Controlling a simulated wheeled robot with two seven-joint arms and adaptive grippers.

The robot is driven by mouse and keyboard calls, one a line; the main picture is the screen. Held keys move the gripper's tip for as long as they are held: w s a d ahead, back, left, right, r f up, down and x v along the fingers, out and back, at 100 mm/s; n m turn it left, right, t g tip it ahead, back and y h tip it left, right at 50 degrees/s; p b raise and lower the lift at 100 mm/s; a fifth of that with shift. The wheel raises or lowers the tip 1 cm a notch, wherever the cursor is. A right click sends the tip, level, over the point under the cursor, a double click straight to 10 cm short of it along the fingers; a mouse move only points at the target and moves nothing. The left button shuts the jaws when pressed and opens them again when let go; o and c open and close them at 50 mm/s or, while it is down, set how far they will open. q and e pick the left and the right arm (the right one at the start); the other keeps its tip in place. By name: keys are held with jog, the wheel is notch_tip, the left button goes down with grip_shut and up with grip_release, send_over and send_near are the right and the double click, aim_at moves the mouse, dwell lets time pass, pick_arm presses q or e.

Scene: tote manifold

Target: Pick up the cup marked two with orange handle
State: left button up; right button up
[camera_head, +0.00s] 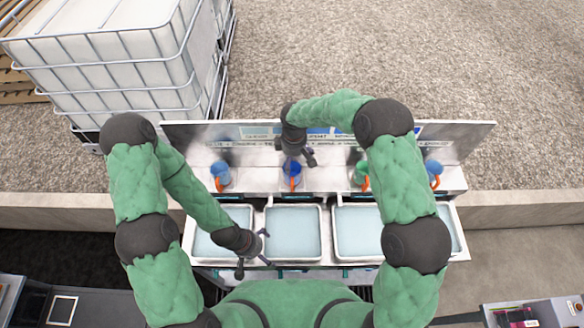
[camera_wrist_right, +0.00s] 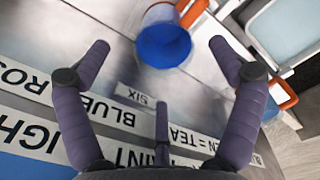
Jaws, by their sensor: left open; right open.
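Several cups stand in a row on the metal shelf. A blue cup (camera_head: 220,175) with an orange handle is at the left. A second blue cup (camera_head: 293,183) with an orange handle is left of centre. A third cup (camera_head: 359,178) is partly hidden by my right arm, and a blue one (camera_head: 434,170) with an orange handle is at the right. No number is readable on any cup. My right gripper (camera_head: 303,157) is open and empty above the second cup; a blue cup (camera_wrist_right: 164,45) lies between its fingers' view lines in the wrist view. My left gripper (camera_head: 253,256) is open over the left trays.
Pale-filled trays (camera_head: 294,207) line the front of the shelf. A caged white tank (camera_head: 105,45) stands behind left. Gravel lies behind the panel.

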aim_at(294, 167)
notch_tip(294, 167, down, 6)
jog(key=b, duration=0.2)
jog(key=shift+w+r+b, duration=0.1)
jog(key=shift+r+b, duration=0.15)
jog(key=shift+b, duration=0.05)
pick_arm(q)
jog(key=shift+w+f+b, duration=0.1)
jog(key=shift+f+b, duration=0.8)
jog(key=shift+f, duration=1.3)
pick_arm(e)
jog(key=shift+a+f, duration=0.2)
jog(key=shift+f, duration=2.5)
jog(key=shift+r, duration=0.1)
jog(key=c, duration=1.2)
